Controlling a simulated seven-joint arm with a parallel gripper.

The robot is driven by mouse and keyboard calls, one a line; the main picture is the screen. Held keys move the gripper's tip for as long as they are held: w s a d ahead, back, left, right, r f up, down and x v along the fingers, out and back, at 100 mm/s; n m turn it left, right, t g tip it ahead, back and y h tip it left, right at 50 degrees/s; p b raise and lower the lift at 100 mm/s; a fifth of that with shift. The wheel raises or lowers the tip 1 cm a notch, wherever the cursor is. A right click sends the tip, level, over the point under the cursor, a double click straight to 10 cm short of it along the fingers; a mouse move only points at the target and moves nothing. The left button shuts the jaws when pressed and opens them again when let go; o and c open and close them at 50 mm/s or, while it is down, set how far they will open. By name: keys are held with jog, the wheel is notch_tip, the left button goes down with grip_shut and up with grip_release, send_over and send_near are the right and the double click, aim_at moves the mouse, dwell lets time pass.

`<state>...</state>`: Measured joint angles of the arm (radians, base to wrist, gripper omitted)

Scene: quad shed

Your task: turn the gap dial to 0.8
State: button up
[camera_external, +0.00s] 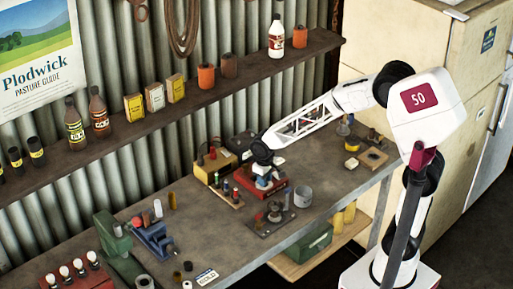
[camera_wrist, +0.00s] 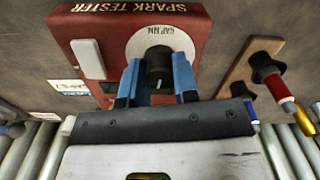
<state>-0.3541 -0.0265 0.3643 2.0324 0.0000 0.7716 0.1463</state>
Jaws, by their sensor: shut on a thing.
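The red spark tester (camera_wrist: 108,50) lies on the bench; in the external view its red case (camera_external: 268,191) shows below my arm's end. Its round pale dial plate (camera_wrist: 160,40), marked GAP, carries a black knob (camera_wrist: 159,63). My gripper (camera_wrist: 158,78) has its two blue fingers on either side of this knob and is shut on it. The knob's pointer and the scale numbers are too small or hidden to read. In the external view my gripper (camera_external: 264,172) is over the tester, and the knob is hidden there.
A white rectangular part (camera_wrist: 88,58) sits on the tester left of the dial. A wooden rack (camera_wrist: 250,68) with a plug-like piece stands close on the right. In the external view a grey cup (camera_external: 303,196) and a yellow box (camera_external: 212,164) flank the tester.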

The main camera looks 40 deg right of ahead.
jog(key=m, duration=0.4)
jog(key=shift+m, duration=0.3)
jog(key=m, duration=0.4)
jog(key=shift+r, duration=0.1)
jog(key=shift+m, duration=0.3)
jog(key=o, duration=0.9)
jog(key=shift+r, duration=0.1)
jog(key=shift+r, duration=3.7)
